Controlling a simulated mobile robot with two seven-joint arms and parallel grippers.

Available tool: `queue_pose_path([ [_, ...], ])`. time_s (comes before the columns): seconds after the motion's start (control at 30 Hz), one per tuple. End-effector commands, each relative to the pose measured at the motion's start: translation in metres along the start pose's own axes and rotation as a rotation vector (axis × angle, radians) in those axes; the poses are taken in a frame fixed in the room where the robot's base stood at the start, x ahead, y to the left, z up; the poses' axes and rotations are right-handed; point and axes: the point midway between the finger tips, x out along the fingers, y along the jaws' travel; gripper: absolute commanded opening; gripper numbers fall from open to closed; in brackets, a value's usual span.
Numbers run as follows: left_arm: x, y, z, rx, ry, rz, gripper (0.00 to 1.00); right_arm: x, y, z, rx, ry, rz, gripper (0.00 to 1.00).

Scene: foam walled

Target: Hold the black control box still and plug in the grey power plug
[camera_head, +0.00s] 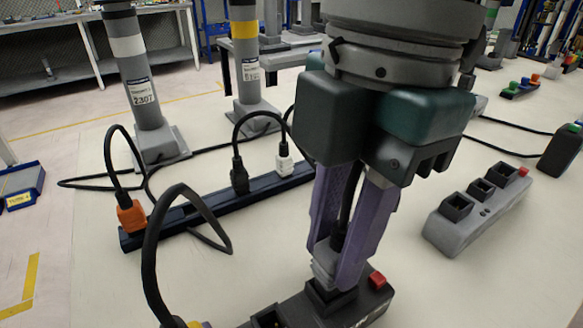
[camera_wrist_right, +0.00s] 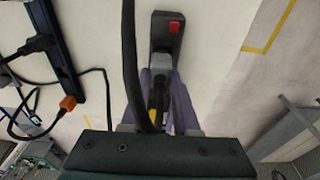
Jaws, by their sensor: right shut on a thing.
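The black control box (camera_head: 345,312) sits at the bottom of the head view, with a red button (camera_head: 377,279) on its right end and dark sockets on top. The box (camera_wrist_right: 166,45) also shows at the top of the wrist view. My right gripper (camera_head: 338,262) points down with its purple fingers shut on the grey power plug (camera_head: 325,278). The plug's lower end is at a socket of the box; I cannot tell how deep it sits. A black cable rises from it between the fingers. My left gripper is not in view.
A dark blue power strip (camera_head: 190,214) behind holds orange (camera_head: 131,215), black (camera_head: 239,178) and white (camera_head: 284,160) plugs. A grey socket strip (camera_head: 465,223) lies to the right. A black cable (camera_head: 150,265) loops at front left. Grey posts (camera_head: 150,110) stand behind. The table at right front is clear.

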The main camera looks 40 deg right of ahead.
Motion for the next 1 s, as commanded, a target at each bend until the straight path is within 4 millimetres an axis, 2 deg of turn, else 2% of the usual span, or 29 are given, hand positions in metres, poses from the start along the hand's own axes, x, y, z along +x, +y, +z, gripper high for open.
queue_pose_path([
  [0.47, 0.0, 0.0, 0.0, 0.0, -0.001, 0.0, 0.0, 0.012, 0.0, 0.002, 0.001, 0.0, -0.001, 0.0],
  [0.5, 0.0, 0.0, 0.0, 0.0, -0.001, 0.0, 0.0, 0.012, 0.0, 0.001, 0.001, 0.0, 0.0, 0.33],
  [0.77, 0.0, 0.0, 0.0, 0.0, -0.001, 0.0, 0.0, 0.011, 0.0, 0.001, 0.0, 0.0, 0.0, 0.63],
  [1.0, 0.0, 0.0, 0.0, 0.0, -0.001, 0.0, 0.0, 0.011, 0.0, 0.001, 0.001, 0.0, 0.0, 0.64],
])
